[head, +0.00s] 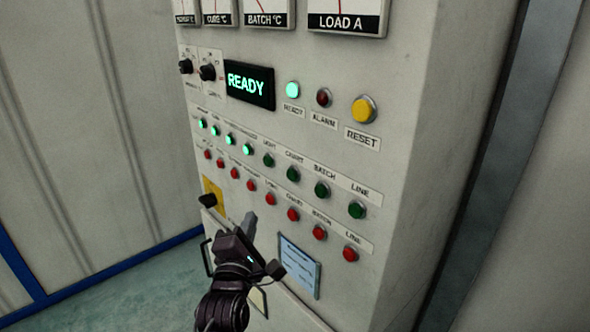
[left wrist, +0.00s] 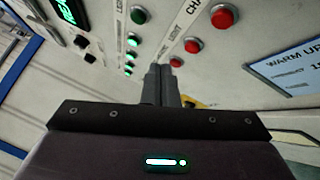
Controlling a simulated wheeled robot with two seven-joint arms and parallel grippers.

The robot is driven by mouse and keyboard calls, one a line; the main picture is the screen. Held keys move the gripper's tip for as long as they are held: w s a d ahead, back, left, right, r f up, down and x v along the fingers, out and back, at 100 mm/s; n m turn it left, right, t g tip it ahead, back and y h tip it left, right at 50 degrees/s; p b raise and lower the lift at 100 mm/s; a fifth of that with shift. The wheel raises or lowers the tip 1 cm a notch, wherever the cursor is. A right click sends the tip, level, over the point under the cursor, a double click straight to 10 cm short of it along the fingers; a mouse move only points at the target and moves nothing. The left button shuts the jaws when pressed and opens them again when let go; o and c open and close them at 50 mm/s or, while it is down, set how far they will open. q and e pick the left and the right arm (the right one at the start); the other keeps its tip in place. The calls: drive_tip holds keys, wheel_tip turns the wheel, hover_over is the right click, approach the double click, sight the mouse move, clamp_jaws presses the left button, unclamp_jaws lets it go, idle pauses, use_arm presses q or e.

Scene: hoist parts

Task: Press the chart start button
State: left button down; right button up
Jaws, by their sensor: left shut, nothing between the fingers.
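The chart start button, a dark unlit green button (head: 293,174) under a CHART label, sits in the green row on the panel in the head view. The red chart button (head: 293,214) sits below it, and also shows in the left wrist view (left wrist: 223,16). The green chart button is not visible in the left wrist view; the green light button (left wrist: 140,14) shows at its top. My left gripper (head: 248,222) is shut and empty, lower left of the chart buttons. Its fingertips (left wrist: 164,68) point toward the panel; contact is not evident. My right gripper is not in view.
Other green and red buttons flank the chart pair; several green ones are lit. A READY display (head: 249,84), yellow RESET button (head: 363,109) and gauges sit above. A black handle on a yellow plate (head: 212,190) and a blue-white notice (head: 299,266) are near my gripper.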

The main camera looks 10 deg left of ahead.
sight(293, 174)
use_arm(q)
wheel_tip(293, 174, up, 7)
drive_tip(key=s+n+t+y, duration=0.1)
drive_tip(key=n, duration=0.1)
drive_tip(key=shift+s+a+f+p, duration=0.15)
drive_tip(key=shift+s+a+p, duration=0.15)
drive_tip(key=shift+s, duration=0.1)
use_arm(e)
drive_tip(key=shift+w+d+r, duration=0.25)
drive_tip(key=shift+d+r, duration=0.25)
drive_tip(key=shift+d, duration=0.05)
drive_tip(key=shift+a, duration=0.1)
use_arm(q)
drive_tip(key=w+d, duration=0.5)
drive_tip(key=w, duration=0.2)
drive_tip(key=shift+d, duration=0.25)
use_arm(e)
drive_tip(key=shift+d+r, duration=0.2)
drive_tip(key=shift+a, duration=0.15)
use_arm(q)
drive_tip(key=shift+w, duration=0.1)
idle(0.7)
